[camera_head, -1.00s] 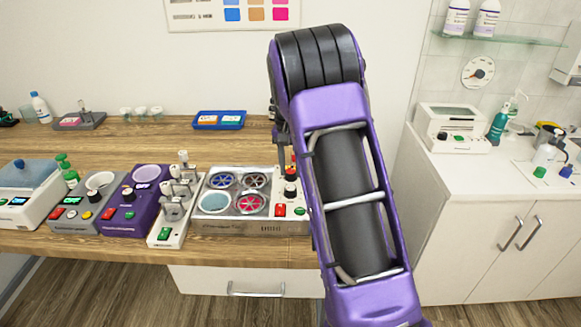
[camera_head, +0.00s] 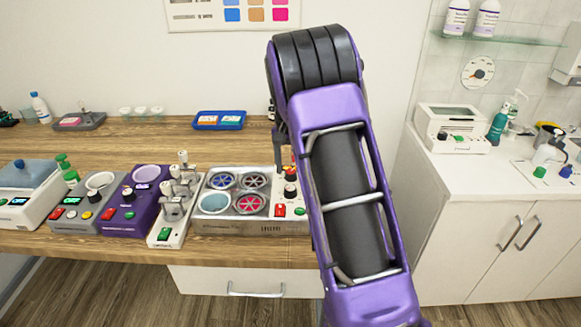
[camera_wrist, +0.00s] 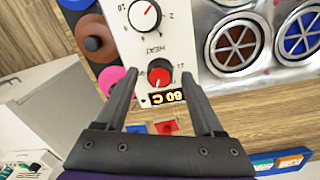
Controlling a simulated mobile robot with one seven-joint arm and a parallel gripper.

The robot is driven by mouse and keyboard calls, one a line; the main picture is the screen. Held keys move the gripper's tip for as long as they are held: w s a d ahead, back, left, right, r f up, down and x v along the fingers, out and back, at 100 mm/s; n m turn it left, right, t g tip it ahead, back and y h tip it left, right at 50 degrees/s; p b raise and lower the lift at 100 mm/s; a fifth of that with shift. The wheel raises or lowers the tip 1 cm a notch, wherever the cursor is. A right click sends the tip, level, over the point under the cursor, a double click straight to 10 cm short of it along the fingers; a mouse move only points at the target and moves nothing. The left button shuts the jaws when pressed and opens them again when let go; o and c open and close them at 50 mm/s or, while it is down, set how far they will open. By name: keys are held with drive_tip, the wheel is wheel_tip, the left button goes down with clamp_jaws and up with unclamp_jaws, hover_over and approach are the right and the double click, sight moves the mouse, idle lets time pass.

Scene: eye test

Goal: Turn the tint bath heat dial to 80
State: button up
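The tint bath (camera_head: 250,228) is the grey station with four round wells on the wooden counter in the head view. In the wrist view its pale panel (camera_wrist: 128,22) is upside down. The HEAT dial (camera_wrist: 160,77) there is a dark knob with a red top. A small lit display (camera_wrist: 168,97) sits beside it; its digits are too small and inverted to read surely. My gripper (camera_wrist: 158,74) is open, its two fingers on either side of the dial with gaps showing. In the head view my arm hides most of the gripper.
A second dial (camera_wrist: 145,14) with a white numbered scale lies close by on the panel. A blue tray (camera_head: 219,120) is at the back.

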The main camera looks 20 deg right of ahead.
sight(289, 171)
wheel_tip(289, 171, up, 17)
drive_tip(key=shift+w+a+r, duration=0.15)
drive_tip(key=shift+a+r, duration=0.05)
drive_tip(key=shift+a, duration=0.05)
idle(0.4)
